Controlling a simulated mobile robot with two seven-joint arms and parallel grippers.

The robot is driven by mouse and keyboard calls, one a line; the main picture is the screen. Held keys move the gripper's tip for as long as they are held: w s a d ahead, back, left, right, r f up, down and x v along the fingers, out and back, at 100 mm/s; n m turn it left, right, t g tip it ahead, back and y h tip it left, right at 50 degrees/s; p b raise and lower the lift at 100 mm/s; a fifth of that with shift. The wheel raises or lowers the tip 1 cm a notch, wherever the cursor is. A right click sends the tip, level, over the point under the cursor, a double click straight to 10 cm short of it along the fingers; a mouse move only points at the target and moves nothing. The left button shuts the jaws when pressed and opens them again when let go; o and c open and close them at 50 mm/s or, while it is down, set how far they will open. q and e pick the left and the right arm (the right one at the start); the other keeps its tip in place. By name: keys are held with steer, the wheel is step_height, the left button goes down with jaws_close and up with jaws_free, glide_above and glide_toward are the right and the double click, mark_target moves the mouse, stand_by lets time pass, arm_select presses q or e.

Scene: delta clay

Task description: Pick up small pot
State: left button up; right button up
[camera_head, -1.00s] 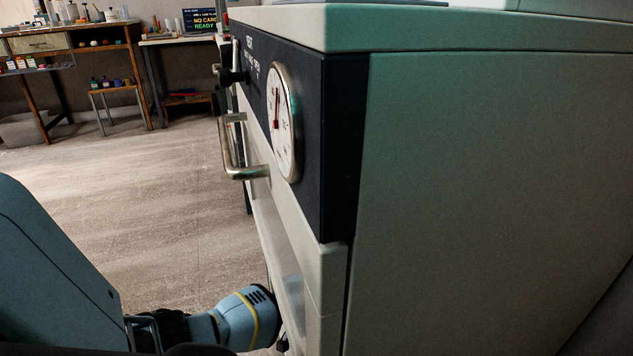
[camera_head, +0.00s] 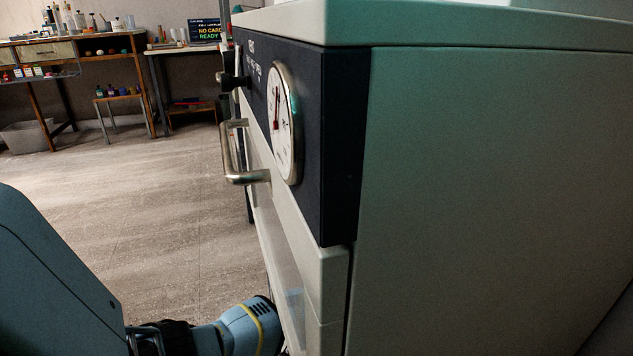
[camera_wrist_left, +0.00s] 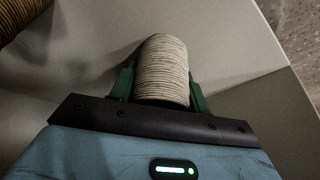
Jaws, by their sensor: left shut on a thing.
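In the left wrist view, the small pot (camera_wrist_left: 165,58) is a pale, ribbed, rounded cylinder. My left gripper (camera_wrist_left: 162,85) has its green fingers on both sides of it and is shut on it. The pot's far end points away from the wrist over a pale surface (camera_wrist_left: 225,50); I cannot tell if it touches that surface. In the head view my left arm comes in at lower left, its wrist (camera_head: 240,328) beside the front of a pale cabinet. The left fingers and the pot are hidden there. My right gripper is not in view.
A second ribbed, browner object (camera_wrist_left: 20,14) is at the wrist view's top left. The large cabinet (camera_head: 480,200) with a dial (camera_head: 283,125) and metal handle (camera_head: 238,160) fills the head view's right. Open floor (camera_head: 130,210) lies left; a workbench (camera_head: 90,40) stands behind.

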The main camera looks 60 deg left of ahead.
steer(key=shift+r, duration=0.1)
